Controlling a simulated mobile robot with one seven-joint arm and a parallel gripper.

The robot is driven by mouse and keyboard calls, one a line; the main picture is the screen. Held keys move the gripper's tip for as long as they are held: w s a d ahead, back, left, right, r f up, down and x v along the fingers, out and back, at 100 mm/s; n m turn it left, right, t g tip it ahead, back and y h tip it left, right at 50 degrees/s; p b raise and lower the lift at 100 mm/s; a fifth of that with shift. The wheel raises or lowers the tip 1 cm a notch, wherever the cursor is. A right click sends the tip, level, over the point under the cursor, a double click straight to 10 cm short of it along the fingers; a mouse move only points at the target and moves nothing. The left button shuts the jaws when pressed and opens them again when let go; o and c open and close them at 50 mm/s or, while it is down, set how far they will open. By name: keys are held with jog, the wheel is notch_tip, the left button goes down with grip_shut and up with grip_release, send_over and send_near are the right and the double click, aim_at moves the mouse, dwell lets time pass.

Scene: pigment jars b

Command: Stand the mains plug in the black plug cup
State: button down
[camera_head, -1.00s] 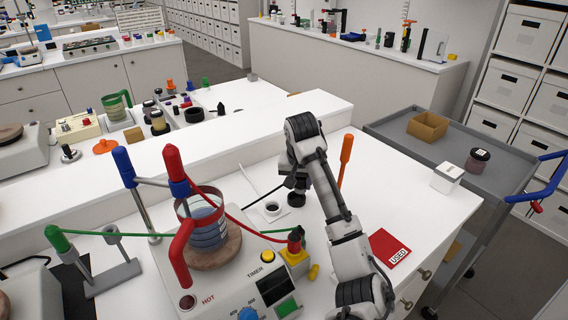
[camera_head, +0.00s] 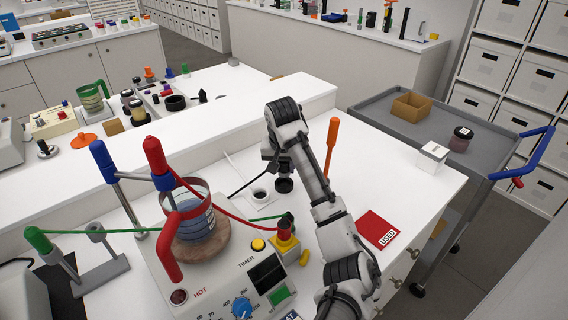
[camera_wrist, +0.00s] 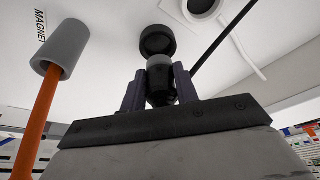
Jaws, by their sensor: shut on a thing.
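My gripper (camera_wrist: 160,92) is shut on the mains plug (camera_wrist: 158,80), a black body with a grey band at its far end. A black cable runs from beside the plug to the upper right in the wrist view. Just beyond the plug is a round black piece (camera_wrist: 157,41), which looks like the black plug cup. In the head view it shows as a black shape (camera_head: 284,185) below my gripper (camera_head: 279,166), low over the white bench. I cannot tell whether plug and cup touch. The jaws hide part of the plug.
The hotplate (camera_head: 228,272) is nearer, front left. A red USED card (camera_head: 377,229) lies right.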

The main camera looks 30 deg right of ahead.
aim_at(284, 176)
jog(key=shift+f+b, duration=0.4)
jog(key=shift+f, duration=1.7)
jog(key=shift+s+a+f, duration=0.1)
jog(key=shift+f, duration=0.35)
jog(key=c, duration=1.1)
grip_release()
jog(key=shift+o, duration=0.5)
jog(key=v, duration=1.4)
jog(key=shift+r, duration=0.4)
